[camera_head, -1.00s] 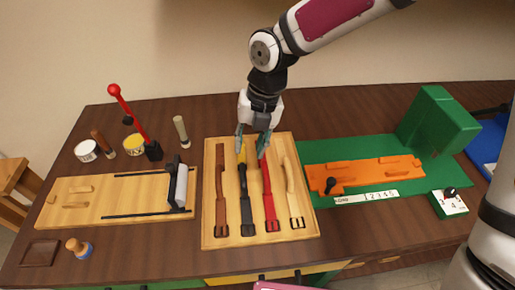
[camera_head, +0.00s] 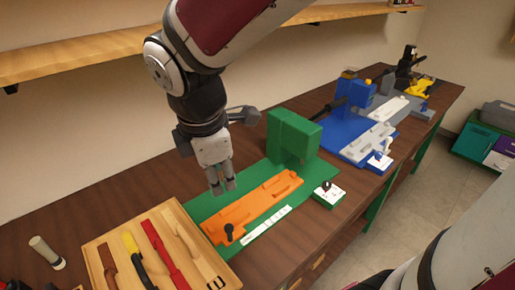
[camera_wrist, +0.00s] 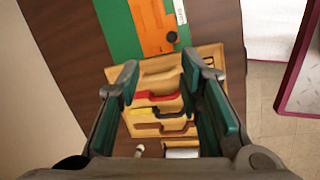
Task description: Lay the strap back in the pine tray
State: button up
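The pine tray (camera_head: 184,221) lies at the lower left of the head view, its near end cut off. My gripper (camera_head: 222,188) is in the air, in front of the green mat and orange board in the head view, clear of the straps. In the wrist view my gripper (camera_wrist: 160,85) has its fingers wide apart with nothing between them; the tray (camera_wrist: 207,52) and red strap (camera_wrist: 155,98) show below.
A green mat (camera_head: 205,205) carries an orange board (camera_head: 262,203) and a green block (camera_head: 292,136). A white dial box (camera_head: 329,194) stands to its right. Blue and grey stations stand further right. A pale cylinder (camera_head: 46,252) stands left of the tray.

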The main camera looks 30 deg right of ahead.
jog(key=s+d+r+m+t, duration=0.1)
jog(key=s+d+r+m, duration=0.2)
jog(key=s+m, duration=0.2)
jog(key=s+d+r+m+t+y, duration=0.1)
jog(key=s+d+r+m, duration=0.2)
jog(key=m, duration=0.9)
jog(key=shift+s+d+r+m+t+y, duration=0.3)
jog(key=shift+s+d, duration=0.5)
jog(key=shift+s, duration=0.8)
